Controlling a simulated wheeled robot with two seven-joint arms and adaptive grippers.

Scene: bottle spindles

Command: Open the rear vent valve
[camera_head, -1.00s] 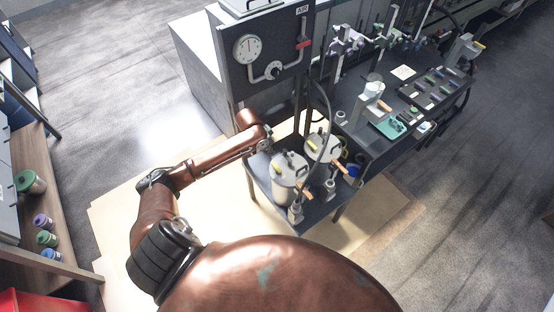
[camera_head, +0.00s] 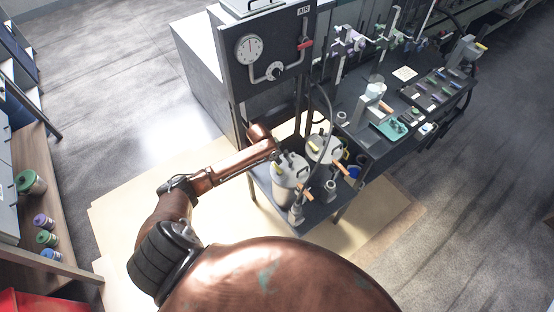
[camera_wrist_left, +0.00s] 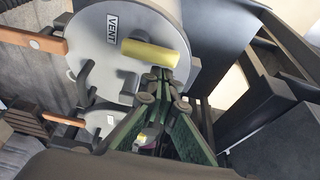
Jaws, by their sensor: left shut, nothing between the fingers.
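Two grey lidded pots stand on a dark stand, the nearer one (camera_head: 288,180) in front and the rear pot (camera_head: 326,148) behind it to the right. Each has a yellow lever and an orange handle on its lid. My left gripper (camera_wrist_left: 158,78) is shut and empty. In the left wrist view its fingertips are close to a yellow lever (camera_wrist_left: 150,53) beside a VENT label (camera_wrist_left: 112,29); I cannot tell if they touch. That large lid appears to be the nearer pot's. A second lid (camera_wrist_left: 103,122) shows lower left. In the head view the fingers are hidden. My right gripper is not in view.
A dark panel with a gauge (camera_head: 249,49) and a red handle (camera_head: 305,44) stands behind the pots. A black hose (camera_head: 327,105) hangs beside them. A bench with trays (camera_head: 437,88) is at the right. A shelf with jars (camera_head: 30,182) is at the left.

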